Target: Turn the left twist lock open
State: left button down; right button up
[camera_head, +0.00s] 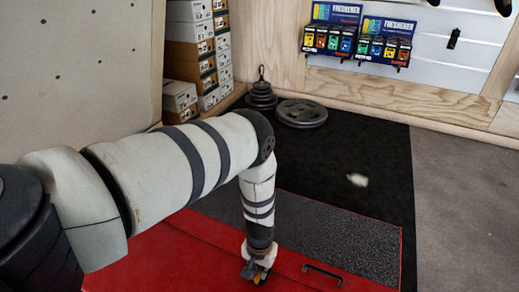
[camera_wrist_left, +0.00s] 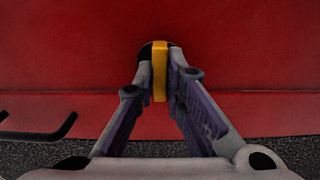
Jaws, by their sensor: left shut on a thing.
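The left twist lock (camera_wrist_left: 160,72) has a yellow handle, set on the red surface (camera_wrist_left: 245,50) in the left wrist view. My left gripper (camera_wrist_left: 158,90) has its two fingers closed on either side of the yellow handle. In the head view, my left gripper (camera_head: 257,272) reaches down to the red case (camera_head: 180,262), and a bit of yellow shows between its fingers. The rest of the lock is hidden by the fingers. My right gripper is not in view.
A black handle (camera_head: 322,274) is on the red case's front face, right of the gripper; it also shows in the left wrist view (camera_wrist_left: 40,130). Weight plates (camera_head: 302,113) lie on the black mat (camera_head: 385,165) behind. Stacked boxes (camera_head: 200,50) stand at the back.

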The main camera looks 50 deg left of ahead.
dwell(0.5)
pick_arm(q)
jog(key=c, duration=1.7)
grip_release()
jog(key=shift+o, duration=0.2)
notch_tip(320, 180, up, 12)
